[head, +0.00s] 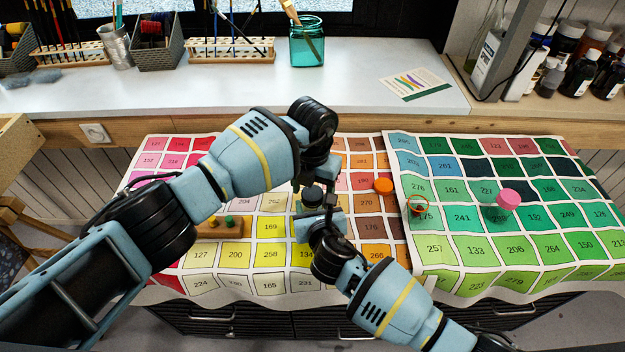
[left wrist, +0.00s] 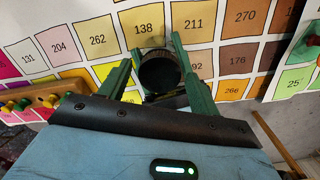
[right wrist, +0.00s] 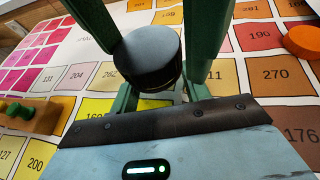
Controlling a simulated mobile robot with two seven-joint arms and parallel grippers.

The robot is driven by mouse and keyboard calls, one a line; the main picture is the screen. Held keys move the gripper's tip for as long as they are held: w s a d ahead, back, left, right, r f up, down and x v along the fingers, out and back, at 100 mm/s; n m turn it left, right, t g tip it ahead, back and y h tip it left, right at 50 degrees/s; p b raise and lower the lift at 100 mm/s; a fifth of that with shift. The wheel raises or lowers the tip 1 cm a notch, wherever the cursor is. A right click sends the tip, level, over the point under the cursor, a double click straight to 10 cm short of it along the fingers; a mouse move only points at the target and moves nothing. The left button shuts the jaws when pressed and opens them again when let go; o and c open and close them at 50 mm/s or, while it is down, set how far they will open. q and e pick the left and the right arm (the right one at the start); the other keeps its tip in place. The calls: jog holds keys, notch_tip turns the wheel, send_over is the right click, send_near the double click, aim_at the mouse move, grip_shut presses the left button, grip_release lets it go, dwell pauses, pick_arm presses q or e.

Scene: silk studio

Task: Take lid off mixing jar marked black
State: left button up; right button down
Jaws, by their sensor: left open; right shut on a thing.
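The mixing jar with a black lid (head: 312,196) stands on the number-printed cloth (head: 225,285), partly hidden by my arms. In the right wrist view the round black lid (right wrist: 150,50) sits on the jar, between the green fingers. My right gripper (right wrist: 160,60) is shut on the jar. My left gripper (left wrist: 155,65) is open, its fingers on either side of the dark jar top (left wrist: 160,74) in the left wrist view. I cannot tell whether the left fingers touch the lid.
An orange lid (head: 383,186), a red-rimmed piece (head: 418,207) and a pink lid (head: 508,198) are to the right. A wooden block with colored knobs (head: 222,228) is to the left. A teal glass jar (head: 307,46) stands on the back shelf. The cloth's right part has free room.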

pick_arm(q)
jog(key=shift+f, duration=0.1)
jog(key=c, duration=1)
jog(key=n, duration=0.2)
jog(key=shift+n, duration=0.4)
jog(key=shift+r, duration=0.35)
jog(key=shift+r, duration=0.75)
jog(key=shift+r, duration=0.15)
